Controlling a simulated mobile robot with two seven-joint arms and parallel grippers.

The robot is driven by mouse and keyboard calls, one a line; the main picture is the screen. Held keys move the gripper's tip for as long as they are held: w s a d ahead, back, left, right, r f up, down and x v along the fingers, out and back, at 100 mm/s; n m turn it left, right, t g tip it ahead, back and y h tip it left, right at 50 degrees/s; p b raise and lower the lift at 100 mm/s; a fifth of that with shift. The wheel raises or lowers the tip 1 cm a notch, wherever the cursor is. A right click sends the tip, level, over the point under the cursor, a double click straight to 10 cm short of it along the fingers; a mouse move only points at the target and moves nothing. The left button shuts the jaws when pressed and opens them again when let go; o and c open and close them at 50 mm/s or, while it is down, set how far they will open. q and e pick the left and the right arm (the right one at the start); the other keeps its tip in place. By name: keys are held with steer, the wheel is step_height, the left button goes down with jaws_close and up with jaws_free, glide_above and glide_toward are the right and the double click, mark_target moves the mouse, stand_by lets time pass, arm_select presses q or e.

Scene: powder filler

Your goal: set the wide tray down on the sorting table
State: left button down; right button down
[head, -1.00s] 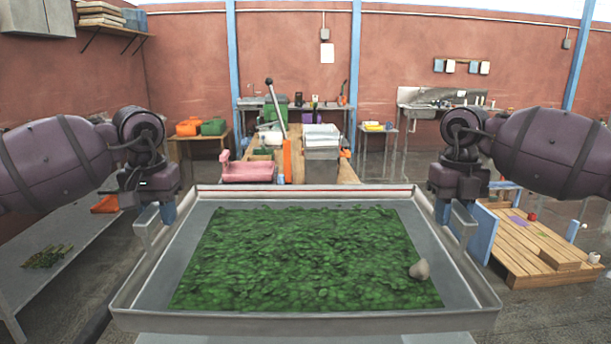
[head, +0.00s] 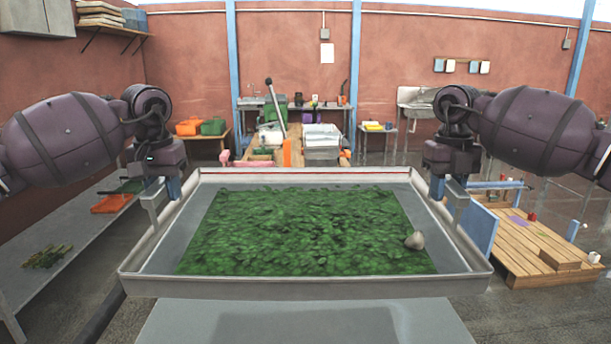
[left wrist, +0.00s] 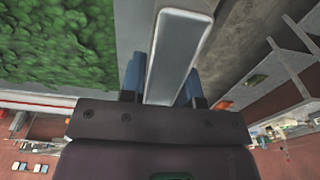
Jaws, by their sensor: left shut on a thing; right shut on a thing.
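The wide tray (head: 305,287) is a grey metal tray with a raised rim, held level in front of me. My left gripper (head: 163,200) is shut on the tray's left handle. The left wrist view shows its blue fingers (left wrist: 160,85) on either side of the grey handle bar. My right gripper (head: 453,197) is shut on the right handle. I cannot tell for certain which surface is the sorting table.
A plain grey surface (head: 300,322) shows below the tray. A long grey table (head: 75,245) at left bears an orange tray (head: 112,204) and some green stalks (head: 45,256). A wooden pallet (head: 540,243) lies at right. A cluttered wooden workbench (head: 293,150) stands beyond the tray.

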arm_select(q)
steer(key=shift+s+a+r, duration=0.1)
steer(key=shift+r, duration=0.1)
arm_select(e)
steer(key=shift+s+d+r, duration=0.1)
steer(key=shift+r, duration=0.15)
